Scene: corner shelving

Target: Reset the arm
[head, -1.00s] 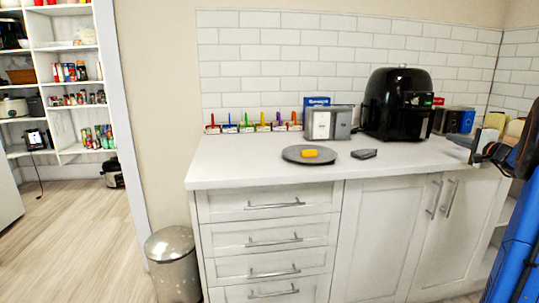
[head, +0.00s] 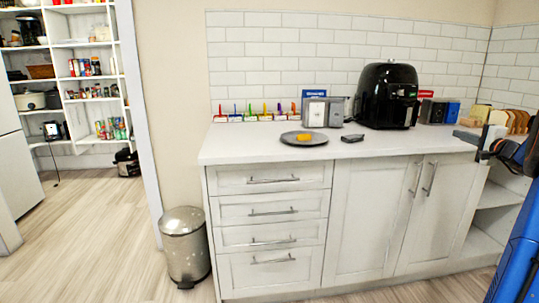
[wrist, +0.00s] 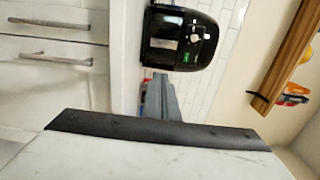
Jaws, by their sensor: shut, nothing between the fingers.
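My gripper (head: 481,153) is at the right edge of the head view, in front of the right end of the counter (head: 250,150). It is shut and empty. My blue arm (head: 515,255) runs down below it, partly cut off by the frame edge. In the wrist view the picture is turned on its side, and a large pale surface with a dark strip fills the lower part; I cannot tell for sure what it is. The black air fryer (head: 388,95) stands on the counter and also shows in the wrist view (wrist: 180,35).
Bread slices (head: 510,121) stand behind my gripper. A metal bin (head: 185,245) stands left of the drawers. The floor at left is clear.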

